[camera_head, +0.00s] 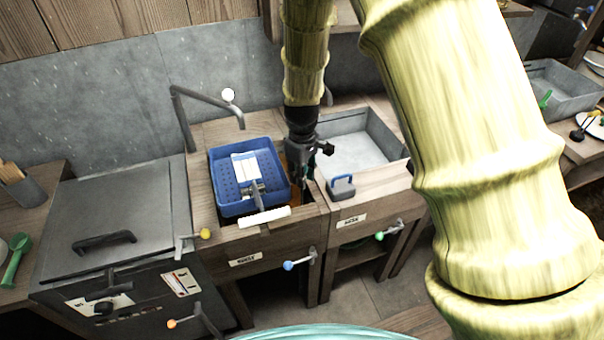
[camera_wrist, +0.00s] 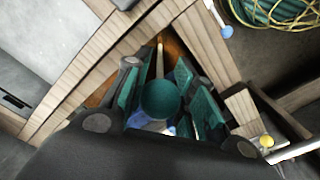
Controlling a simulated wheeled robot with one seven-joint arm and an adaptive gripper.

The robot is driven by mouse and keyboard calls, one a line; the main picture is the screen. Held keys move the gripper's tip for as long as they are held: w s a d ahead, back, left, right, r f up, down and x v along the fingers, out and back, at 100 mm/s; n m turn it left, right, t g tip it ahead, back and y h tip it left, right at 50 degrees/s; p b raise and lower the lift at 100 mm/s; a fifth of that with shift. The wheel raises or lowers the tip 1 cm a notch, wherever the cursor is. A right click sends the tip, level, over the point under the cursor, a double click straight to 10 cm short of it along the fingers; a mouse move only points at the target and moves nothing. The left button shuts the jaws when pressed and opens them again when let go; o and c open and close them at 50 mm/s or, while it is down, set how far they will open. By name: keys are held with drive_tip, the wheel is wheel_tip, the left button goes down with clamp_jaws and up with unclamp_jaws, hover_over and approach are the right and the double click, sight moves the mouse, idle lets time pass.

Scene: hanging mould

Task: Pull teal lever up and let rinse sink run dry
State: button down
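The rinse sink (camera_head: 308,215) is the left one of two in the wooden counter, mostly covered by a blue perforated tray. My gripper (camera_head: 300,172) points down into the gap at the tray's right side. In the wrist view, a round teal knob (camera_wrist: 160,98) on a pale rod sits between the teal-padded fingers of my gripper (camera_wrist: 164,80). The fingers stand apart on either side of the knob. I cannot tell whether they touch it. The head view hides the knob behind my gripper. The sink's water level is not visible.
The blue tray (camera_head: 222,190) holds a white item. The grey right sink (camera_head: 355,150) has a blue-handled block (camera_head: 342,187) on its front edge. Levers with yellow (camera_head: 205,233), blue (camera_head: 288,265) and green (camera_head: 380,236) knobs stick out in front. A bent faucet (camera_head: 205,100) stands behind the tray.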

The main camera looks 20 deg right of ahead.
drive_tip(key=shift+r+p, duration=1.25)
drive_tip(key=shift+r, duration=0.8)
drive_tip(key=shift+w+d+r, duration=0.1)
drive_tip(key=shift+w+r, duration=0.2)
drive_tip(key=shift+w, duration=0.05)
drive_tip(key=c, duration=1.7)
unclamp_jaws()
drive_tip(key=shift+o, duration=1.1)
drive_tip(key=shift+s+r, duration=0.1)
drive_tip(key=shift+s, duration=0.25)
drive_tip(key=shift+w+f, duration=0.15)
drive_tip(key=shift+f, duration=0.05)
wheel_tip(320, 180, up, 12)
drive_tip(key=shift+r, duration=0.15)
